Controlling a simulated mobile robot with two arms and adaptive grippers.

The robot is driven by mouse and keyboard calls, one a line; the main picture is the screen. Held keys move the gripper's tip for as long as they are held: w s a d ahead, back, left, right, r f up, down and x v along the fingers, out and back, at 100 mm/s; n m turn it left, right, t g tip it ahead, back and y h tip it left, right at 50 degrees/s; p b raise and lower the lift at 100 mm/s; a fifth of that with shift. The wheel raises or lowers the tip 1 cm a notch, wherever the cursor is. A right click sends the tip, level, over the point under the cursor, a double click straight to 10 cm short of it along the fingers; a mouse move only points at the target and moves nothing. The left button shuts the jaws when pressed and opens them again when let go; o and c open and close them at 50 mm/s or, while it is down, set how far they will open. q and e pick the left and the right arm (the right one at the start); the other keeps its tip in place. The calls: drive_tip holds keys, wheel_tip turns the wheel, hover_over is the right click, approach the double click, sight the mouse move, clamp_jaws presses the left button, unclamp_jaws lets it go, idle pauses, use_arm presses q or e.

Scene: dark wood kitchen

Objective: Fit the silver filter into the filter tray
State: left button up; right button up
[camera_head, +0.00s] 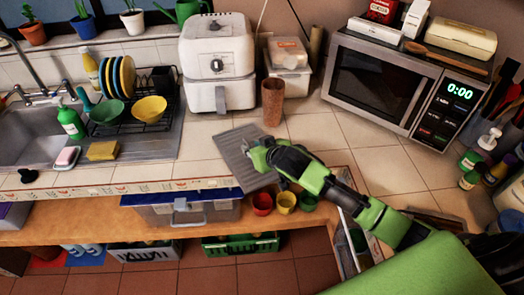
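A flat silver-grey ribbed panel (234,142) lies on the tiled counter, left of the microwave. It looks like the silver filter, but I cannot be sure. My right gripper (258,152) is over this panel, its green fingertips pointing left and its arm coming in from the lower right. The gripper and forearm hide part of the panel's right side. I cannot tell whether the fingers are open or shut, or whether they touch the panel. I cannot make out a filter tray with certainty. My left gripper is not in view.
A brown cylinder (272,102) stands just behind the panel. A white air fryer (217,62) and the microwave (378,84) stand behind. A dish rack (150,119) is at left. Below the counter, small cups (262,203) and a blue-grey box (190,212) sit on a wooden shelf.

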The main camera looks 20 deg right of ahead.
drive_tip(key=shift+o, duration=0.4)
drive_tip(key=b+v, duration=0.1)
drive_tip(key=v, duration=0.8)
drive_tip(key=shift+s+a+f+b, duration=0.1)
drive_tip(key=shift+s+a+b, duration=0.25)
drive_tip(key=shift+a+b, duration=0.25)
drive_tip(key=shift+s+a+f+y+b, duration=0.15)
drive_tip(key=shift+s+y+b, duration=0.05)
drive_tip(key=shift+y+b, duration=0.15)
drive_tip(key=shift+s+f+t+b, duration=0.1)
drive_tip(key=shift+s+t+b, duration=0.1)
drive_tip(key=shift+t+b, duration=0.1)
drive_tip(key=shift+s+d+f, duration=0.2)
drive_tip(key=shift+s+d, duration=0.2)
drive_tip(key=shift+d, duration=0.2)
drive_tip(key=shift+w+d, duration=0.1)
drive_tip(key=shift+d, duration=0.05)
approach(250, 146)
drive_tip(key=x, duration=0.3)
drive_tip(key=f+x, duration=0.1)
drive_tip(key=x, duration=0.1)
drive_tip(key=shift+w+a+f+p, duration=0.1)
drive_tip(key=shift+w+a+p, duration=0.15)
drive_tip(key=shift+w+p, duration=0.15)
drive_tip(key=shift+p+x, duration=0.35)
drive_tip(key=shift+x, duration=1.7)
